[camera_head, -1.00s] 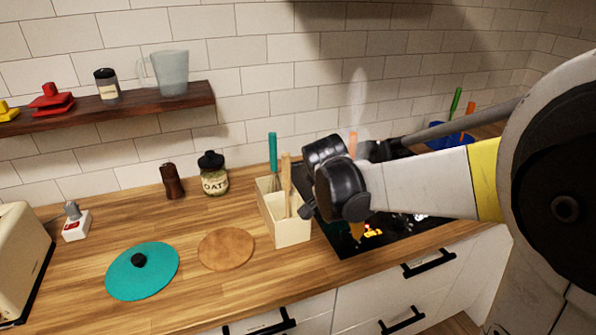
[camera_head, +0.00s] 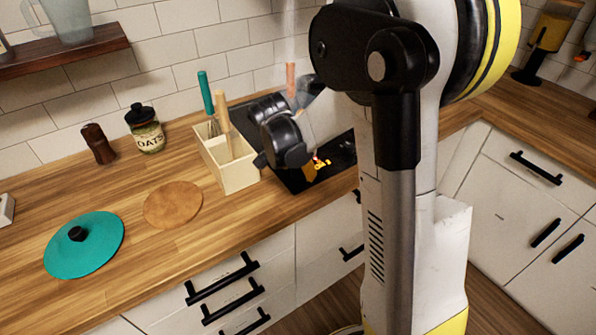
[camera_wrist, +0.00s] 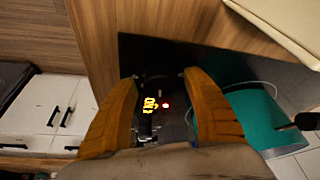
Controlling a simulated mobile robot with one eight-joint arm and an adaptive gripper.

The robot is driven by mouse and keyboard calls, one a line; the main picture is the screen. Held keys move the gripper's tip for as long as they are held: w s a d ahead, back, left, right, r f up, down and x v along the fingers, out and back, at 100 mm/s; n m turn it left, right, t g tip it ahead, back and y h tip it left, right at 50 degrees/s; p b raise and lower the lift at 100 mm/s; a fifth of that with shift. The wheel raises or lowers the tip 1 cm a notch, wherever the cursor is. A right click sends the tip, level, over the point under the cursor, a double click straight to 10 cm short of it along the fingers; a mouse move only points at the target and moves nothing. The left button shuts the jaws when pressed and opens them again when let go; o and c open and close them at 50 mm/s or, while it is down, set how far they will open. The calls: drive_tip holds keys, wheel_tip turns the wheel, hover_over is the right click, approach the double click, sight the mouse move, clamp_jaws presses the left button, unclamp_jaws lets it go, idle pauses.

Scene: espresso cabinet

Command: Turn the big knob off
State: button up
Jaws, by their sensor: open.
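My gripper (camera_wrist: 160,78) is open over the front part of the black cooktop (camera_wrist: 145,50); its two orange fingers stand apart with nothing gripped. Between the fingers, a lit yellow display (camera_wrist: 150,104) and a red light show on the cooktop. A dark shape lies around the display, but I cannot make out the big knob or its turn. In the head view the cooktop (camera_head: 340,150) is partly covered by my arm. An orange finger (camera_head: 309,172) shows beside the lit display (camera_head: 321,163); the knob is hidden there.
A cream utensil box (camera_head: 238,176) stands close left of the cooktop. A teal pan-like thing (camera_wrist: 262,122) is on the cooktop, right in the wrist view. A teal lid (camera_head: 85,255) and a brown round board (camera_head: 172,204) lie on the counter. Drawers with black handles (camera_head: 222,279) are below.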

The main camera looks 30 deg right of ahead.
drive_tip(key=c, duration=1.2)
drive_tip(key=shift+n, duration=0.4)
drive_tip(key=n+t, duration=0.1)
drive_tip(key=n, duration=0.2)
drive_tip(key=shift+s+y, duration=0.1)
drive_tip(key=shift+y, duration=0.2)
drive_tip(key=n+t+y, duration=0.1)
drive_tip(key=n, duration=0.3)
drive_tip(key=n+y, duration=0.1)
drive_tip(key=n, duration=0.1)
drive_tip(key=n+y, duration=0.1)
drive_tip(key=n, duration=0.1)
drive_tip(key=shift+n+t, duration=0.4)
drive_tip(key=shift+n+y, duration=0.7)
drive_tip(key=shift+n, duration=1)
